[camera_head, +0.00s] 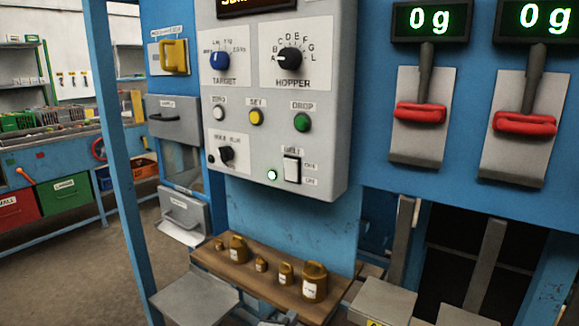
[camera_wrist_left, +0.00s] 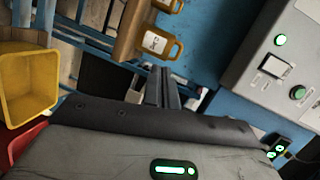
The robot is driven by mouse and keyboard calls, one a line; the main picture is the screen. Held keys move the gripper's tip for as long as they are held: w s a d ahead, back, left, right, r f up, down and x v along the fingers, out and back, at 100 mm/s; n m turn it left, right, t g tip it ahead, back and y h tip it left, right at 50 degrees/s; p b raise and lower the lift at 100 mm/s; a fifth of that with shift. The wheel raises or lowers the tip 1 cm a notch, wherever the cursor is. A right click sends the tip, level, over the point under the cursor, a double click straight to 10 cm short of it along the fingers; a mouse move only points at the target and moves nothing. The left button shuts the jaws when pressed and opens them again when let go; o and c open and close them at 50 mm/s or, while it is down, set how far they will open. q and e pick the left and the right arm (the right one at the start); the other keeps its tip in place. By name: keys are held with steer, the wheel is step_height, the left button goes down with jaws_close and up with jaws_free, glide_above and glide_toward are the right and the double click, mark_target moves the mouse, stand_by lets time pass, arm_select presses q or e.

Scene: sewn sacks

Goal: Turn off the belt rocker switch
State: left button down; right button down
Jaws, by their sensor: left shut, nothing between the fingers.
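The belt rocker switch (camera_head: 291,169) is a white rocker in a dark frame, low on the grey control panel (camera_head: 325,140). A lit green lamp (camera_head: 272,175) sits just left of it. In the left wrist view the rocker (camera_wrist_left: 273,66) and glowing lamp (camera_wrist_left: 280,40) show at the right, with the panel turned. My left gripper (camera_wrist_left: 161,74) is shut and empty, well apart from the rocker. In the head view only a small part of it shows at the bottom edge (camera_head: 277,320), below the panel. My right gripper is not in view.
The green drop button (camera_head: 302,122), yellow set button (camera_head: 256,117), and several knobs share the panel. A wooden shelf (camera_head: 210,259) with several brass weights stands below. Red-handled levers (camera_head: 420,113) hang at the right. A blue post (camera_head: 122,150) stands left.

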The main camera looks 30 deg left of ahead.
mark_target(291, 170)
arm_select(q)
steer(key=w+a+r+m+y, duration=0.1)
steer(key=a+r+m+y, duration=0.2)
steer(key=r, duration=0.9)
steer(key=w+a+r+m+t+y, duration=0.1)
steer(key=a+r+m+y, duration=0.3)
steer(key=r, duration=0.7)
steer(key=w+a+y, duration=0.1)
steer(key=a+y, duration=0.1)
steer(key=y, duration=0.2)
steer(key=shift+w+a+r+t+b, duration=0.2)
steer(key=shift+w+r+t+b, duration=0.1)
steer(key=shift+r, duration=0.05)
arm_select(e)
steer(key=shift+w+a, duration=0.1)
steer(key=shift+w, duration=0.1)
arm_select(q)
steer(key=w+r+b, duration=0.1)
steer(key=w+b, duration=0.2)
steer(key=w, duration=0.5)
steer(key=shift+w+d, duration=0.35)
steer(key=shift+w, duration=0.05)
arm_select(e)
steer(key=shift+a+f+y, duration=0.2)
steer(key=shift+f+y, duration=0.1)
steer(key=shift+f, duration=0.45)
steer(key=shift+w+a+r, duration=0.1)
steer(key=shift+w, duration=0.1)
